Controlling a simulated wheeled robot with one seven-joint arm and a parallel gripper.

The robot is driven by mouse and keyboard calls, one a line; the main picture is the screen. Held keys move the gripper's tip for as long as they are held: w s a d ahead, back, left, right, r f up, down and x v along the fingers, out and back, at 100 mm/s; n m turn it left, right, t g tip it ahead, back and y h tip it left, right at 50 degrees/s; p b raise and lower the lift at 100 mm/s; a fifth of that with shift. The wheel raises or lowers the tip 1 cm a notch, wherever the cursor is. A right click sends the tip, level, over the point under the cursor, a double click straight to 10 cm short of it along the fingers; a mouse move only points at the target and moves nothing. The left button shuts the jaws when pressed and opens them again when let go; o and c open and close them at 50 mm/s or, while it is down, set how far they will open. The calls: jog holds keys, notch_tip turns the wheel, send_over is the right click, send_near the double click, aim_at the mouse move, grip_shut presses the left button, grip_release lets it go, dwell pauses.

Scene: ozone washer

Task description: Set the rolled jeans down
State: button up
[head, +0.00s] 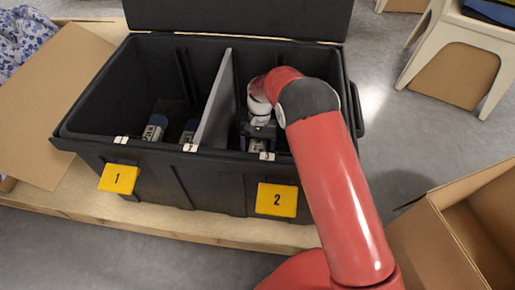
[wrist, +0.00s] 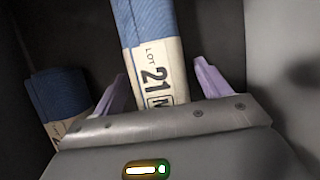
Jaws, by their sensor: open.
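The rolled jeans (wrist: 150,40), blue with a cream band printed "LOT 21", lie between the two spread lilac fingers of my gripper (wrist: 160,78) in the wrist view. My gripper is open, with a visible gap beside the roll on at least the right side. In the head view my gripper (head: 259,140) is down inside the right compartment, the one marked 2, of the black bin (head: 230,180). Only a bit of the roll's pale band (head: 257,146) shows below it there. Whether the roll rests fully on the floor is hidden.
Another blue roll (wrist: 55,95) lies to the left in the wrist view. Two banded rolls (head: 155,128) (head: 189,131) lie in the left compartment, marked 1. A grey divider (head: 215,105) separates the compartments. An open cardboard box (head: 455,235) stands at lower right.

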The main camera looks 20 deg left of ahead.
jog(key=p+v, duration=0.2)
jog(key=v, duration=1)
jog(key=shift+r, duration=0.15)
